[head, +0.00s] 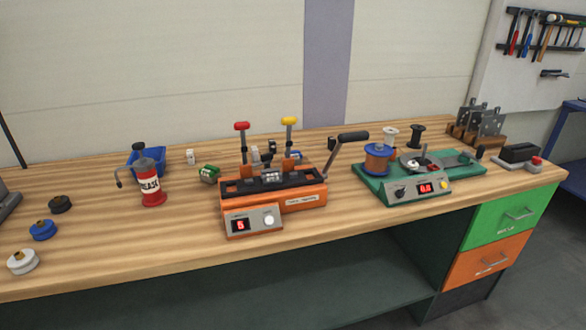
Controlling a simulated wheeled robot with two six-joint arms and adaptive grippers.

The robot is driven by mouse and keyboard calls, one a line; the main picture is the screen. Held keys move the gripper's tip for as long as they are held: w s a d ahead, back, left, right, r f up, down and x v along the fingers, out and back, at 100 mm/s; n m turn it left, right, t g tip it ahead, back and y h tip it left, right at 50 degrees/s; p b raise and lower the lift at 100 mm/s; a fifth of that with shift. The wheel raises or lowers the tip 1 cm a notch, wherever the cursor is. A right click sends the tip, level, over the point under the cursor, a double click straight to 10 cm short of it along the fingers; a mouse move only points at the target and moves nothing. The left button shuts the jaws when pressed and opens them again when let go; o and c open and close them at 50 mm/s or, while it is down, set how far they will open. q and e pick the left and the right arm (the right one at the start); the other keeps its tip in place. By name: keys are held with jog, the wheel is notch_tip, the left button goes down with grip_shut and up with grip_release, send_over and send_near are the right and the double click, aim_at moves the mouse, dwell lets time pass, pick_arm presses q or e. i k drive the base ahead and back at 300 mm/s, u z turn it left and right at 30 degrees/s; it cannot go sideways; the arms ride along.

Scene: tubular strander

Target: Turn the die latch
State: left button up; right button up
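An orange tubular strander (272,198) stands on the wooden bench, with a dark bed along its top. A red-topped lever (242,140) and a yellow-topped lever (289,135) stand upright at its back. A black-handled crank (343,142) slants up from its right end. A control box (253,222) with a red display and a pale knob sits at its front left. I cannot tell which part is the die latch at this size. Neither of my grippers is in view.
A green winding machine (422,184) stands to the right with a copper spool (378,160). Several small spools (42,230) lie far left. Bare bench (120,245) lies front left.

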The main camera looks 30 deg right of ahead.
aim_at(266, 157)
jog(key=z, duration=3.25)
jog(key=k, duration=1.15)
jog(key=u, duration=1.05)
jog(key=i, duration=0.5)
